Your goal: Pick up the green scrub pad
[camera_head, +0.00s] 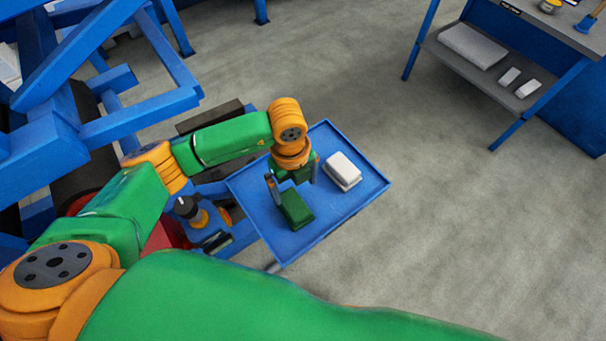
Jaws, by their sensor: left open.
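The green scrub pad (296,210) lies on the blue tray (352,205), left of the tray's middle. A white block-shaped pad (343,169) with a grey lower layer lies on the same tray to its right. My left gripper (291,190) is over the tray, with its fingers spread apart. One finger is beside the left edge of the green pad in the picture and the other is between the two pads, farther back. My right gripper is out of view.
Blue metal frames (110,110) stand on the left. A blue shelf unit (500,75) at the upper right holds a grey slab (472,45) and small white blocks (518,82). Bare concrete floor (440,230) lies right of the tray. A dark-capped bottle-like object (187,207) is left of the tray.

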